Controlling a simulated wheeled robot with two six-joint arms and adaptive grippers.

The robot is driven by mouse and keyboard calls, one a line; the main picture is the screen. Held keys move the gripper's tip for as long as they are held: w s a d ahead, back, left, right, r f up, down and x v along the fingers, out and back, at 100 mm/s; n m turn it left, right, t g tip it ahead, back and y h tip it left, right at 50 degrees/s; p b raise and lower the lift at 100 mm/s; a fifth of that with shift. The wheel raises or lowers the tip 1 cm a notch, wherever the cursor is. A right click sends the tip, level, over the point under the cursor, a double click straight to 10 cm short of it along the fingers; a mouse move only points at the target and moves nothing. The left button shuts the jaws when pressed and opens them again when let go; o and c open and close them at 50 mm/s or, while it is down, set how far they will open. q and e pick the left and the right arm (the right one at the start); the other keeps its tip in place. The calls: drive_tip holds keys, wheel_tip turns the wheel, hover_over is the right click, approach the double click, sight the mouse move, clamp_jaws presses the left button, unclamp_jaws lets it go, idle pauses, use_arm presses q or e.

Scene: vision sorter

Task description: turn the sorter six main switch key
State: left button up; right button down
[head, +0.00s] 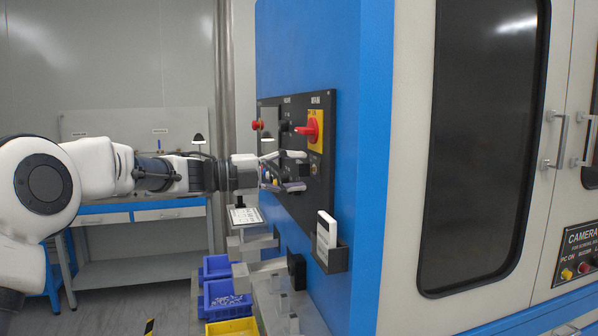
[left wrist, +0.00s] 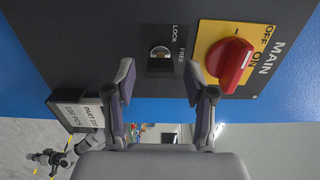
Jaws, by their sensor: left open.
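The red main switch knob (head: 309,128) sits on a yellow plate on the black panel of the blue machine. In the left wrist view the red knob (left wrist: 229,62) is on its yellow plate (left wrist: 210,35), marked MAIN, OFF and ON. Beside it is a small metal key switch (left wrist: 160,53) in a dark mount, labelled LOCK and FREE; I cannot tell how its key is turned. My left gripper (head: 284,170) is at the panel, below the red knob. Its open fingers (left wrist: 160,80) stand either side of the key switch, apart from it, one finger near the red knob.
A holder with white cards (head: 327,238) juts from the panel below; it also shows in the left wrist view (left wrist: 78,112). A red button (head: 257,125) is on the panel's far side. Blue bins (head: 222,290) and a yellow bin (head: 232,327) stand low beside the machine.

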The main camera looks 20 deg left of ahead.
use_arm(q)
drive_tip(key=v, duration=1)
drive_tip(key=shift+s+a, duration=0.2)
drive_tip(key=shift+a, duration=0.1)
